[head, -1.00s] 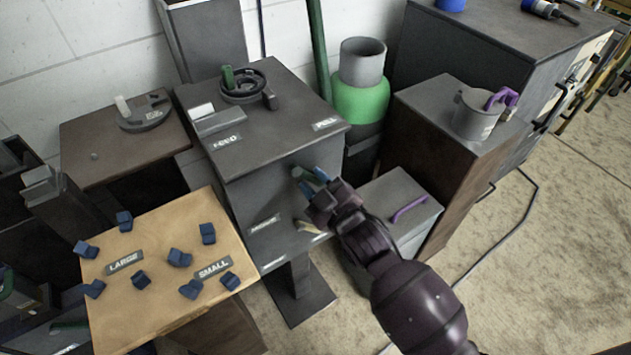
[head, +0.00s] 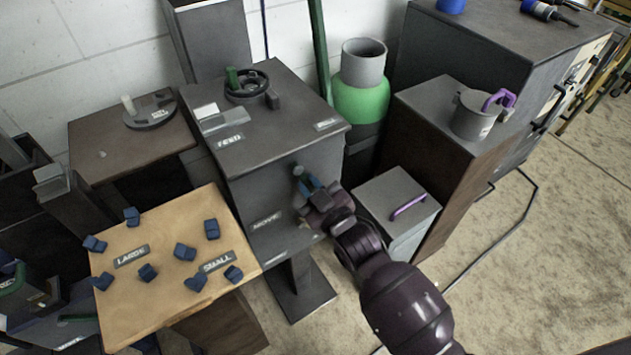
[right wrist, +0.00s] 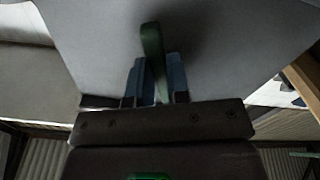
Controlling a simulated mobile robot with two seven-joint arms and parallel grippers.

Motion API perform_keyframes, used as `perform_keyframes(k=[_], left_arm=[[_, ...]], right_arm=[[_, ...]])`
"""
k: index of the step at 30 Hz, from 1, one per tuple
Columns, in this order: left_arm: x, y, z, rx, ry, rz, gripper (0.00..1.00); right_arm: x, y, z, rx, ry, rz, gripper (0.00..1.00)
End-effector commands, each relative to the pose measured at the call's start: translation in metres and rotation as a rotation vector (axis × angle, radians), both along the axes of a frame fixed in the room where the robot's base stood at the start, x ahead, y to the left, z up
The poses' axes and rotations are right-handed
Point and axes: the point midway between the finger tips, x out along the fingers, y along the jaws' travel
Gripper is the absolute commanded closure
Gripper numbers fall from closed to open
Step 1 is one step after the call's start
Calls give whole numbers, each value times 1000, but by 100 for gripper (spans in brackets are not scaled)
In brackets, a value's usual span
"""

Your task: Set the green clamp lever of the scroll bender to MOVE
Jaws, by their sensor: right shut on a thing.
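The scroll bender is a dark grey box on a pedestal (head: 233,175) left of centre in the head view. In the head view my gripper hides the lever. A label on the front face (head: 267,220) is too blurred to read surely.
On the bender's top are a black ring-shaped former (head: 247,85) and a FEED label (head: 229,140). A wooden table (head: 150,310) with several blue pieces stands left. A grey box with a purple handle (head: 408,207) stands close right of my right arm.

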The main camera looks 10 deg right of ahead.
Motion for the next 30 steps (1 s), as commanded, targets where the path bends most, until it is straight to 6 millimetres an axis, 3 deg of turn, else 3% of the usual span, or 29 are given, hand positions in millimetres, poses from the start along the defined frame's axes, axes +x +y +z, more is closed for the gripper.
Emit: perform_keyframes(k=[18, 30], left_arm=[[2, -2, 30, -10, -46, 10, 57], [6, -3, 40, -12, -62, 15, 57]], right_arm=[[-12, 35, 2, 548, 194, 1, 100], [-18, 52, 7, 820, 295, 2, 100]])
